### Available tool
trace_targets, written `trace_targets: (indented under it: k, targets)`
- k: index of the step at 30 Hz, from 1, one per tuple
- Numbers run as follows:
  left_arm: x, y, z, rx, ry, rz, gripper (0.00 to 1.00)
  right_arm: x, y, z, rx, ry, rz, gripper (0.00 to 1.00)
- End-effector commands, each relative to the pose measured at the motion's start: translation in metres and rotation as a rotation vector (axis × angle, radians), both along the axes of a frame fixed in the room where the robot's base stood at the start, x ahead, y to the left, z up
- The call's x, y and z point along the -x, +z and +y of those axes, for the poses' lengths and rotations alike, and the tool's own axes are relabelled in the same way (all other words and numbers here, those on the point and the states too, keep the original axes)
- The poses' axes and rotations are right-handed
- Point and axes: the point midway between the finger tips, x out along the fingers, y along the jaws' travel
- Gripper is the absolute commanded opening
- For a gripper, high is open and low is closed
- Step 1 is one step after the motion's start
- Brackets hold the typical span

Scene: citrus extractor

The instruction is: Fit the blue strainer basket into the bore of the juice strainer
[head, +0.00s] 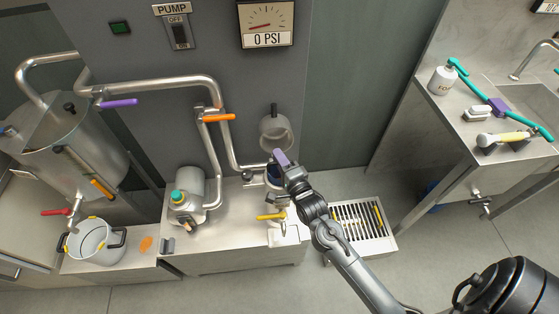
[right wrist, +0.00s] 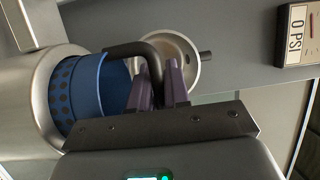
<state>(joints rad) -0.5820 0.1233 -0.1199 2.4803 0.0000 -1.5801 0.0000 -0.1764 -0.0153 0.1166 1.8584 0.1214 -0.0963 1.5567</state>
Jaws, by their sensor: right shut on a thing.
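The blue strainer basket (right wrist: 88,92) has a perforated wall and a black loop handle (right wrist: 128,48). My right gripper (right wrist: 160,88), with purple fingertips, is shut on that handle. In the right wrist view the perforated part is within the mouth of the steel juice strainer (right wrist: 28,100), while the plain blue band stands out of it. How deep the basket sits is hidden. In the head view my right gripper (head: 280,158) is above the strainer bore, and only a little dark blue shows below it. My left gripper is not in view.
A round steel lid (head: 275,132) with a black knob stands open behind the strainer, close to my gripper. Steel pipes (head: 224,130) with an orange lever rise to the left. A yellow-handled valve (head: 270,216) is just in front. A floor grate (head: 360,220) lies to the right.

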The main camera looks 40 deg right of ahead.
Motion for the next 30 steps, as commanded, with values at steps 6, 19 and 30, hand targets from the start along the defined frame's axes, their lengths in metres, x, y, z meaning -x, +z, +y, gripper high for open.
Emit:
trace_targets:
  k: [6,19,30]
  targets:
    - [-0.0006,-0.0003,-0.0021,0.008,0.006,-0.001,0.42,-0.0001,-0.0027,0.0001,0.001,0.000,-0.003,0.00]
    - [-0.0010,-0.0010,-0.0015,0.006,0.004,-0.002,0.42,0.0000,-0.0063,-0.0001,0.000,0.000,-0.002,0.42]
    - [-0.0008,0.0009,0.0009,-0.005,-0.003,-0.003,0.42,0.0054,-0.0037,0.0015,-0.001,0.000,0.001,0.42]
